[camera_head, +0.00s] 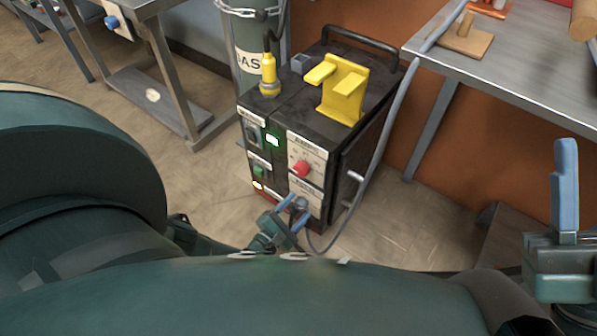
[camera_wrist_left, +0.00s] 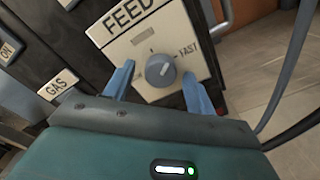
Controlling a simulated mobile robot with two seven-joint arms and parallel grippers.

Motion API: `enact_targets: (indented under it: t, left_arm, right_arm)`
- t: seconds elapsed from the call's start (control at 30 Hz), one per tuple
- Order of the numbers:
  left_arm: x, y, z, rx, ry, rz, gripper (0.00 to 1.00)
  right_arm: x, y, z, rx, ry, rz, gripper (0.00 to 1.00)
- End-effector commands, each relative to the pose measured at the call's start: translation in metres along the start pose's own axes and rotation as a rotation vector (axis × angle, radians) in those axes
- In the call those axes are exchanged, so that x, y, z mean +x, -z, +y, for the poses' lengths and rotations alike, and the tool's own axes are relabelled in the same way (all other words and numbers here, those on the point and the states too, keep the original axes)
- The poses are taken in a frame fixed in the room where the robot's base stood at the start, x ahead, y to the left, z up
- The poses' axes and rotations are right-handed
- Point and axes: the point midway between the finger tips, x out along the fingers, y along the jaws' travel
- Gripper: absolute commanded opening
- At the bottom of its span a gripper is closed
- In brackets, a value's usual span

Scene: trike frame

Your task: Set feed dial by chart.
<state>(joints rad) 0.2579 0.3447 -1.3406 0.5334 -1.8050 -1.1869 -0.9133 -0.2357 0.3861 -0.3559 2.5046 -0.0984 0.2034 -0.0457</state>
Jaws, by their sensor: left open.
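The grey feed dial (camera_wrist_left: 160,70) sits on a white plate (camera_wrist_left: 181,32) marked FEED in the left wrist view, with FAST printed to its right. A pale mark shows on the dial's face. In the head view the dial (camera_head: 300,204) is low on the front of the dark machine (camera_head: 345,165). My left gripper (camera_head: 293,209) is at the dial, its blue fingers open on either side; I cannot tell whether they touch it. My right gripper (camera_head: 565,190) is at the right edge, with one blue finger clearly visible. I cannot make out a chart.
A red knob (camera_head: 300,169) is above the feed dial, and a green light (camera_head: 272,140) is to its upper left. A yellow holder (camera_head: 342,90) stands on the machine. A grey cable (camera_head: 384,130) runs down its right side. A metal table (camera_head: 480,60) stands at right.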

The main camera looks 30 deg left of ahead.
Motion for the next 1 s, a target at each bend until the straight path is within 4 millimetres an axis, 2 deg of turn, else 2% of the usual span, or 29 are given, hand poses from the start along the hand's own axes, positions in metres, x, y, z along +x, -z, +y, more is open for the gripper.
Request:
enact_targets:
  t: [0.13,0.67,1.0]
  left_arm:
    - [0.0000,0.0000,-0.0001,0.000,0.000,0.000,0.56]
    - [-0.0001,0.0001,0.0001,0.000,-0.001,0.000,0.12]
    - [0.0002,0.0000,0.0000,-0.047,-0.001,0.000,0.11]
  right_arm:
    - [-0.0003,0.0000,-0.0003,0.002,0.000,-0.001,0.36]
    - [-0.0003,0.0005,-0.0004,0.002,0.000,0.000,0.36]
    - [-0.0002,0.0007,-0.0002,0.002,-0.001,0.001,0.36]
